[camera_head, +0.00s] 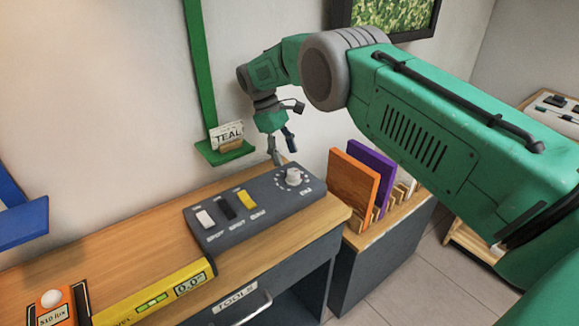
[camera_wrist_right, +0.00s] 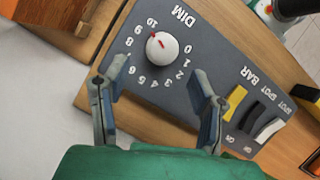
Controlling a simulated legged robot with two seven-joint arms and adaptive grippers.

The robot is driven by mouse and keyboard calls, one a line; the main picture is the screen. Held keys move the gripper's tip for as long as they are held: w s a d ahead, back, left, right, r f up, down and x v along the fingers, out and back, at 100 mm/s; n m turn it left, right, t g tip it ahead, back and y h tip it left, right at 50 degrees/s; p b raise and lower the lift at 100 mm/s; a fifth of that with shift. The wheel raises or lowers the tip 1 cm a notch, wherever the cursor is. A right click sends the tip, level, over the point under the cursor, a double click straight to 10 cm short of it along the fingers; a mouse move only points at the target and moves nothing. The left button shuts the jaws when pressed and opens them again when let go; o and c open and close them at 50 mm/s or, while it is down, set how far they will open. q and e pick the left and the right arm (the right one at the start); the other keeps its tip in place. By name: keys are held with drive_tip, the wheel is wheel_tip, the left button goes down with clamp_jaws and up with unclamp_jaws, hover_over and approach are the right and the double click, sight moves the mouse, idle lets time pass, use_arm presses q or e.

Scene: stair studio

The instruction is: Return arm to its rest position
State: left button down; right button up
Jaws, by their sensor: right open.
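My right arm comes in from the right in the head view. Its gripper (camera_head: 282,147) hangs above the back of the grey control panel (camera_head: 262,209), near the white dial knob. In the right wrist view the gripper (camera_wrist_right: 160,88) is open, with its fingers apart and nothing between them. The white dial knob (camera_wrist_right: 162,47) with a red mark shows beyond the fingertips, on the panel marked DIM. White, black and yellow switches (camera_head: 247,199) sit on the panel's left part. My left gripper is not in view.
The panel stands on a wooden desk (camera_head: 120,258) with a yellow level (camera_head: 152,295) and an orange box (camera_head: 55,306). Orange (camera_head: 354,190) and purple (camera_head: 371,167) boards stand in a rack to the right. A green shelf (camera_head: 224,153) with a TEAL card is on the wall behind.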

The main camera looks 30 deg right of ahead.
drive_tip(key=shift+v, duration=0.85)
